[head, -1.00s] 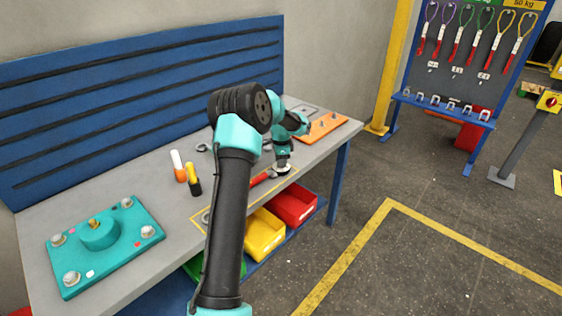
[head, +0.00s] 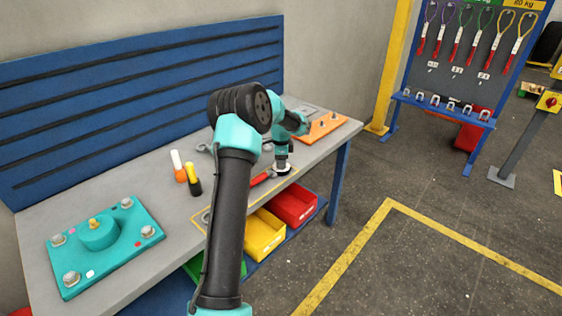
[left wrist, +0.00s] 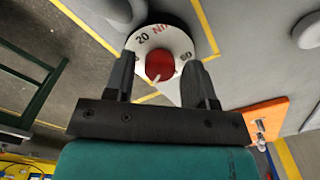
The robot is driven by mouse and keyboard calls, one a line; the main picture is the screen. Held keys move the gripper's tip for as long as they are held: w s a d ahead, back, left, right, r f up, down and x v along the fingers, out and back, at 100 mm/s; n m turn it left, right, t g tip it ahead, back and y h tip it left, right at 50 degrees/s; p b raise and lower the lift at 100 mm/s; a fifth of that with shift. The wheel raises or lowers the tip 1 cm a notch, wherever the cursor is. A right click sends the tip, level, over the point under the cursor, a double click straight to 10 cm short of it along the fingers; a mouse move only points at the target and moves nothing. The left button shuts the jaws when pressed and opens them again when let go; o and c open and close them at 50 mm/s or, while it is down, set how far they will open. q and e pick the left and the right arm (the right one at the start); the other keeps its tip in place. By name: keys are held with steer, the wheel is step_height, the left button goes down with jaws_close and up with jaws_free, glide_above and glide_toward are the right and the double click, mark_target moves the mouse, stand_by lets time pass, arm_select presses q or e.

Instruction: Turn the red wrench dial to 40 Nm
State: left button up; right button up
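The red wrench (head: 262,179) lies on the grey bench inside a yellow outline, partly hidden by my arm. At its end is a round dial (head: 284,171) under my left gripper (head: 282,164). In the left wrist view the dial has a white face (left wrist: 172,36) with "20", "Nm" and another number partly hidden at right, and a red centre knob (left wrist: 160,66). A pale pointer mark on the knob points down-left; the number there is not visible. My left gripper (left wrist: 158,62) is open, its fingers either side of the knob, apart from it. My right gripper is not in view.
A teal plate with bolts (head: 105,245) lies at the bench's left. Orange and yellow-black screwdriver-like tools (head: 193,180) stand mid-bench. An orange board (head: 328,126) lies at the far right end. Yellow (head: 264,236) and red (head: 296,205) bins sit below the bench.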

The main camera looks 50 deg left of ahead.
arm_select(q)
steer(key=shift+o, duration=0.3)
step_height(320, 180, up, 17)
steer(key=shift+r, duration=0.2)
stand_by(0.4)
stand_by(0.4)
steer(key=d+f+n+h, duration=0.3)
steer(key=d+f, duration=2.1)
steer(key=f, duration=0.4)
steer(key=s+d+f+n, duration=0.3)
steer(key=s+d+f, duration=0.2)
steer(key=s+d, duration=0.4)
steer(key=s+d+f+n, duration=0.3)
steer(key=s+d+f, duration=0.3)
steer(key=s+d, duration=0.4)
steer(key=s, duration=0.2)
steer(key=shift+s+f+n+t+h, duration=0.3)
steer(key=shift+s+n+t+h, duration=0.1)
steer(key=shift+a, duration=0.1)
